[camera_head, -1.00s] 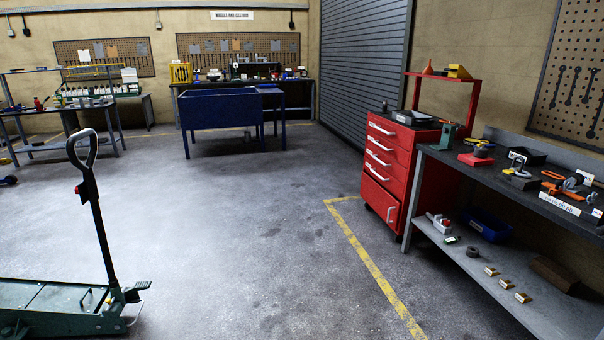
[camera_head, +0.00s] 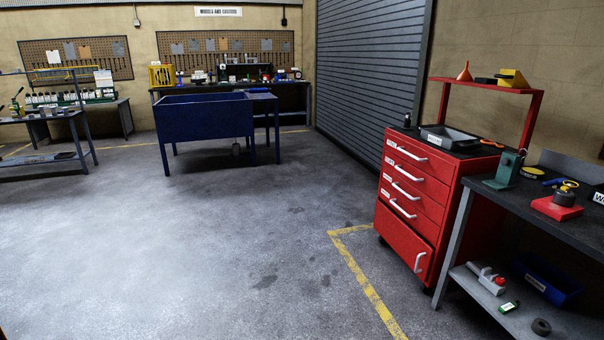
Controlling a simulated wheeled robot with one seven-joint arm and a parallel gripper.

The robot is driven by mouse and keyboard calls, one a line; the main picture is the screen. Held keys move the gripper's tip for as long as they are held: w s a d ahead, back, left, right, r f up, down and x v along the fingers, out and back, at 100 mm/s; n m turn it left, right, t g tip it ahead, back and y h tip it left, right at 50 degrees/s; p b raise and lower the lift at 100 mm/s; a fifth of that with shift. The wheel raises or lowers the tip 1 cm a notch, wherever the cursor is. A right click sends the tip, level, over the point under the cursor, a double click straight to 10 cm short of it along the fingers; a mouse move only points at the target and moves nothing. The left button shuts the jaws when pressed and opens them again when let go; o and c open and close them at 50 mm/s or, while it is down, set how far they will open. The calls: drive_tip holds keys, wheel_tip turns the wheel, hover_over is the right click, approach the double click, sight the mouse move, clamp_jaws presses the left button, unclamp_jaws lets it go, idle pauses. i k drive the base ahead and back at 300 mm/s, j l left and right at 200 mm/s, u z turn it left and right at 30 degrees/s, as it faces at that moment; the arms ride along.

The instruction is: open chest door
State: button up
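The red tool chest (camera_head: 412,190) stands on wheels at the right, beside the grey workbench. It has several drawers with white bar handles. Below them is a larger red door (camera_head: 401,240) with a short, nearly upright white handle (camera_head: 420,262) near its right edge. The door looks closed. The chest's black top holds a grey tray (camera_head: 448,138) and small items. A red shelf stands above it. My gripper is not in view.
A grey workbench (camera_head: 560,206) with a lower shelf stands right of the chest, close to it. A blue tub on legs (camera_head: 205,117) stands further back. A yellow line (camera_head: 362,277) marks the floor. The floor before and left of the chest is clear.

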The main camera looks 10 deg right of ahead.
sight(417, 252)
drive_tip(key=i, duration=1.9)
drive_tip(key=i+j+z, duration=0.1)
drive_tip(key=i+z, duration=0.15)
drive_tip(key=i, duration=0.25)
drive_tip(key=i+j+z, duration=0.25)
drive_tip(key=i, duration=0.3)
drive_tip(key=i+j+z, duration=0.25)
drive_tip(key=i, duration=0.25)
drive_tip(key=i+j+z, duration=0.85)
